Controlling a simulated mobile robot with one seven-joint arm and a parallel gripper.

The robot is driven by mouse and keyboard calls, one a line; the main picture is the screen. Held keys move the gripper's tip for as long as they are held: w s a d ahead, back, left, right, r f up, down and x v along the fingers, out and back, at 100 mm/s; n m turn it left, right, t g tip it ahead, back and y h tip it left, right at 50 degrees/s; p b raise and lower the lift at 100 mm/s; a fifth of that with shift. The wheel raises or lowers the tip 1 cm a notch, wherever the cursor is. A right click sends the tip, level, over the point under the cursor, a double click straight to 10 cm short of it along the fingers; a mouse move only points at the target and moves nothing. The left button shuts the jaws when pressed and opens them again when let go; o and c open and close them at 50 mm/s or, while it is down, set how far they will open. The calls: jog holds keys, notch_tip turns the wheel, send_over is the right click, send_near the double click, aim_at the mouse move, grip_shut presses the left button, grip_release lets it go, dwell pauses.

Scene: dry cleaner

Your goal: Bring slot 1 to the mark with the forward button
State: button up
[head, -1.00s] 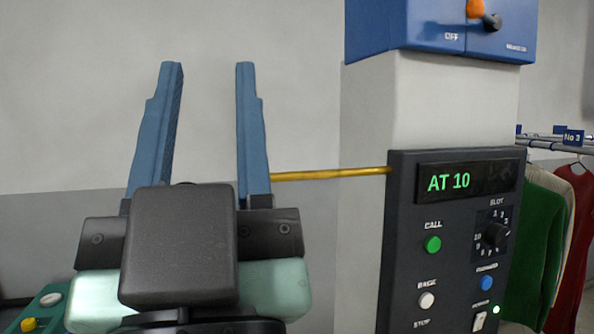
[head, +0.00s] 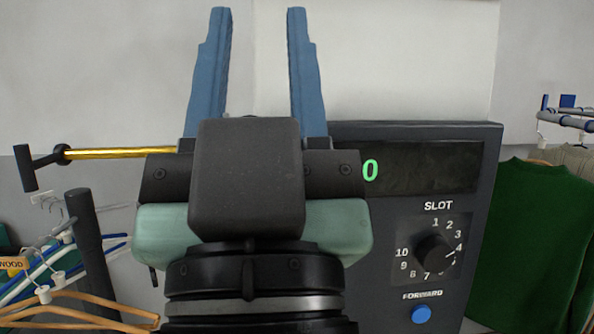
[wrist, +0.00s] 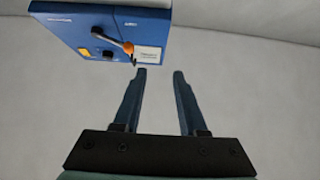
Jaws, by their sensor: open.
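The dark control panel (head: 480,222) stands behind and to the right of my gripper (head: 258,15) in the head view. Its display (head: 430,166) shows a green "0", with the rest to the left hidden by my gripper. The slot dial (head: 434,251) has a black knob. The blue forward button (head: 421,314) sits below the dial, under the label FORWARD. My gripper is open and empty, its fingers pointing up above the panel's top edge. It also shows open in the wrist view (wrist: 162,72). The panel's left part is hidden behind my gripper.
A blue box with an orange-tipped lever (wrist: 103,30) is on the wall in the wrist view. A yellow rod (head: 115,153) with a black end runs left of my gripper. Hangers (head: 80,305) are at lower left, a green garment (head: 535,245) at right.

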jog(key=shift+a, duration=0.25)
jog(key=shift+c, duration=0.6)
grip_shut()
dwell(1.0)
